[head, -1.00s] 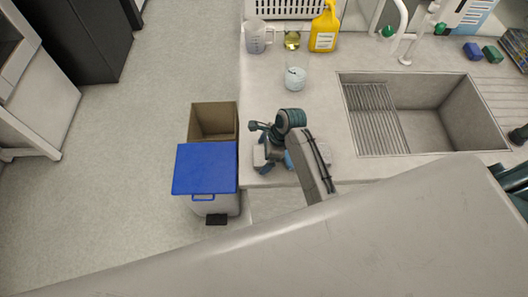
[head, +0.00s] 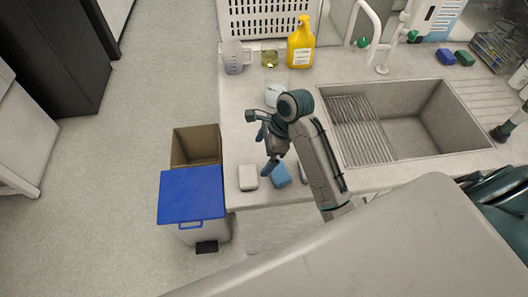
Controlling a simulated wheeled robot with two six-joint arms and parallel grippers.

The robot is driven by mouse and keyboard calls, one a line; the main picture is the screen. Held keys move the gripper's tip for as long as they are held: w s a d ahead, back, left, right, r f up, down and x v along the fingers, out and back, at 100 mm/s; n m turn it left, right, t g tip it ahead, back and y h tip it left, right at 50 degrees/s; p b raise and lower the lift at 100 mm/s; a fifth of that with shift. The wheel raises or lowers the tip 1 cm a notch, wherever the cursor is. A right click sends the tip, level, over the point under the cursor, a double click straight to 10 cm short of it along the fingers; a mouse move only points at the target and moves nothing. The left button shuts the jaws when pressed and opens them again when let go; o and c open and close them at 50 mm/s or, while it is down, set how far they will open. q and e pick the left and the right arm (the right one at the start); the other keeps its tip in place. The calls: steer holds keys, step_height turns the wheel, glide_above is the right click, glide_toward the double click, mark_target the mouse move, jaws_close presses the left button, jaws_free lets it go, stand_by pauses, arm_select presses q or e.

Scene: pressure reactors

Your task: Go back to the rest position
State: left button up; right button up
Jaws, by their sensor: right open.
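A pale block (head: 248,178) and a blue block (head: 281,175) lie near the front edge, just below the gripper in the picture. Part of another grey item shows beside the arm, partly hidden.
A sink (head: 410,118) is right of my arm. A glass beaker (head: 273,94), partly hidden, stands behind the wrist. A jug (head: 233,57), yellow-liquid glass (head: 270,59) and yellow bottle (head: 301,44) stand farther back. A blue-lidded bin (head: 192,194) and open box (head: 196,147) stand on the floor left.

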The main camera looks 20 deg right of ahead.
stand_by(0.6)
steer(key=s+d+f+n+t+h, duration=0.1)
steer(key=s+d+f+n+h, duration=0.2)
steer(key=s+n, duration=0.8)
steer(key=s+d+n+t+h, duration=0.15)
steer(key=s+d+n, duration=0.35)
steer(key=s+n, duration=0.6)
step_height(320, 180, down, 34)
steer(key=d+g+b, duration=0.1)
steer(key=d+b, duration=0.1)
steer(key=b, duration=0.4)
steer(key=s+d+f+b, duration=0.1)
steer(key=s+f+b, duration=0.1)
steer(key=s+f, duration=0.7)
steer(key=s+f+g+b, duration=0.1)
steer(key=s+f+b, duration=0.2)
steer(key=s+f, duration=0.5)
step_height(320, 180, down, 9)
steer(key=shift+s+d+r+h, duration=0.1)
steer(key=shift+s+d+h, duration=0.25)
steer(key=shift+s, duration=0.05)
steer(key=shift+g, duration=0.25)
